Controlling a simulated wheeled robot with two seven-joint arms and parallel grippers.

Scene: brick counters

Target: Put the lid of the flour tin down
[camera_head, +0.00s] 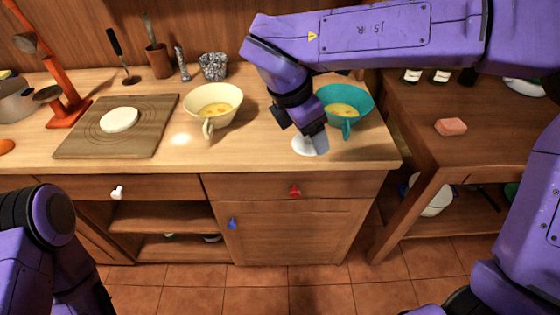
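A white, round, flat thing (303,147), which looks like the lid, shows at the counter's front right part. My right gripper (318,143) points down over it and hides part of it. Whether the fingers are open or shut on it is not clear, nor whether it touches the counter. I cannot make out a flour tin for certain. My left arm is at the lower left, and its gripper is out of view.
A cream bowl (200,98) and a teal bowl (352,95) with yellow contents stand near my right gripper. A board (78,143) holds a white round of dough (119,120). The counter (250,150) is clear between board and gripper. A sponge (451,126) lies on the right table.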

